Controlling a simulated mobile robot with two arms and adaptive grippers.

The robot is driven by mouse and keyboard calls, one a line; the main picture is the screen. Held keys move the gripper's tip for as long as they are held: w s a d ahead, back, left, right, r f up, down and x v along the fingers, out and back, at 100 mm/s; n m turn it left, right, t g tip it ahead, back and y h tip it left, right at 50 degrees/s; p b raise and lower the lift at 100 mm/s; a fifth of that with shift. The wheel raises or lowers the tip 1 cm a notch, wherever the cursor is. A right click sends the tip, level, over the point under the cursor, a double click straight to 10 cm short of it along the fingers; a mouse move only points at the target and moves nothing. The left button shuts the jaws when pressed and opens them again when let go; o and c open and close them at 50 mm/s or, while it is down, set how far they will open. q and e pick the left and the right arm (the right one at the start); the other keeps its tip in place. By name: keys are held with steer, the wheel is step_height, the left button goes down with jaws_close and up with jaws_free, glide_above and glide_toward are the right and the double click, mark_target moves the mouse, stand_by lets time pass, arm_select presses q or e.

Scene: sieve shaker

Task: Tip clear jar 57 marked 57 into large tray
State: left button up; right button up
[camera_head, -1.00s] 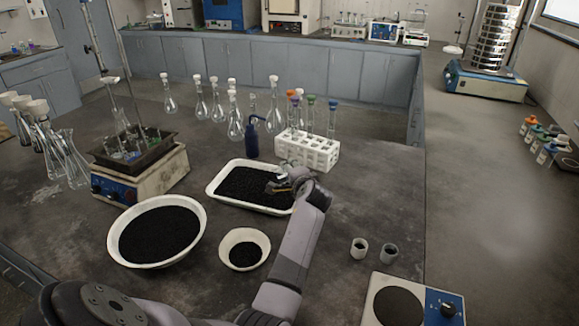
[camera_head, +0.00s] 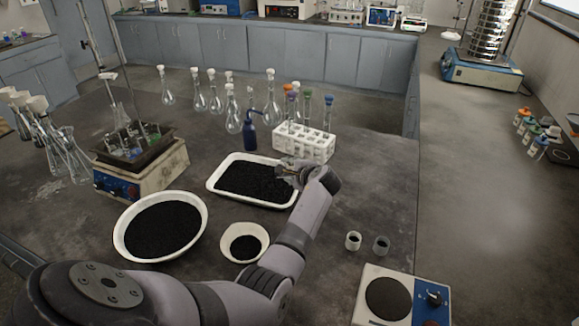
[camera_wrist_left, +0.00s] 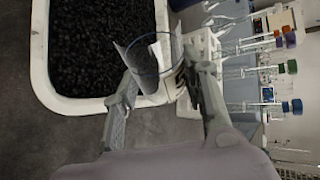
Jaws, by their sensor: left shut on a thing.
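My left gripper (camera_head: 289,172) is shut on a clear jar (camera_wrist_left: 150,62) by the large tray's right end. In the left wrist view, the fingers (camera_wrist_left: 160,92) lie on either side of the jar. The jar is see-through with a pale label; its number is not readable, and I cannot tell its exact tilt. The large white tray (camera_head: 214,186) holds black granules (camera_head: 252,180). The wrist view also shows the tray's rim (camera_wrist_left: 40,50) and granules close beside the jar. My right gripper is not in view.
A white tube rack (camera_head: 315,146) and blue bottle (camera_head: 249,132) stand behind the tray. A large round bowl (camera_head: 121,235) and small bowl (camera_head: 226,240) hold black material in front. Two small cups (camera_head: 353,241) sit right on clear bench.

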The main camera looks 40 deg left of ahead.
arm_select(q)
steer(key=shift+r+p, duration=0.15)
steer(key=shift+p, duration=0.2)
steer(key=shift+m+g+p, duration=0.3)
steer(key=shift+m+g, duration=0.1)
steer(key=shift+g, duration=0.1)
steer(key=shift+f+m+g, duration=0.2)
steer(key=shift+m+g, duration=0.1)
steer(key=shift+g, duration=0.1)
steer(key=shift+f+m+g, duration=0.35)
steer(key=shift+m+g, duration=0.15)
steer(key=shift+s+y, duration=0.1)
steer(key=shift+y, duration=0.2)
steer(key=shift+c, duration=0.2)
